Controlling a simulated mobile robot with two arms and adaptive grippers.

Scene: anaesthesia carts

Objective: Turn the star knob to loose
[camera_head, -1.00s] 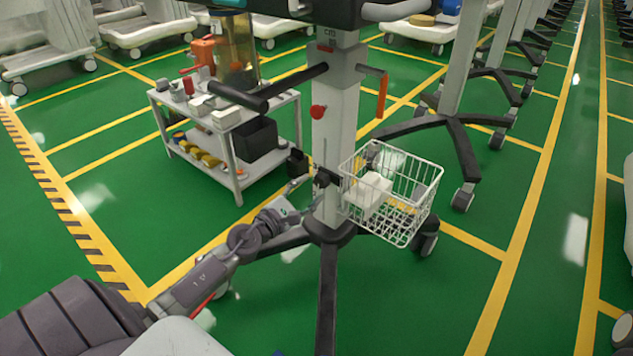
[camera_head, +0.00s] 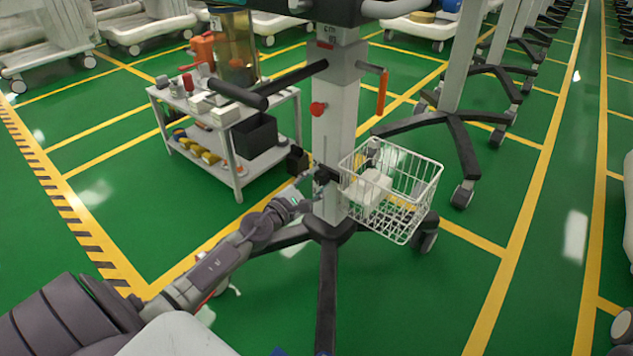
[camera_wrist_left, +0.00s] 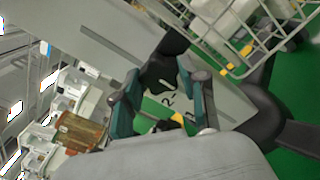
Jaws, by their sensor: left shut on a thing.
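The black star knob (camera_wrist_left: 160,75) shows in the left wrist view between the fingers of my left gripper (camera_wrist_left: 164,92), against the grey column. In the head view my left gripper (camera_head: 316,190) reaches the left side of the column (camera_head: 336,125), at the black clamp (camera_head: 328,174) beside the wire basket. The gripper is shut on the star knob. Its fingers hide most of the knob in the head view, and I cannot tell how far it is turned. My right gripper is not in view.
A white wire basket (camera_head: 398,205) with a white box (camera_head: 370,188) hangs right of the clamp. A red knob (camera_head: 318,108) and a black handle (camera_head: 238,95) are higher up. A loaded trolley (camera_head: 238,170) stands behind left. Dark base legs (camera_head: 327,290) spread over the green floor.

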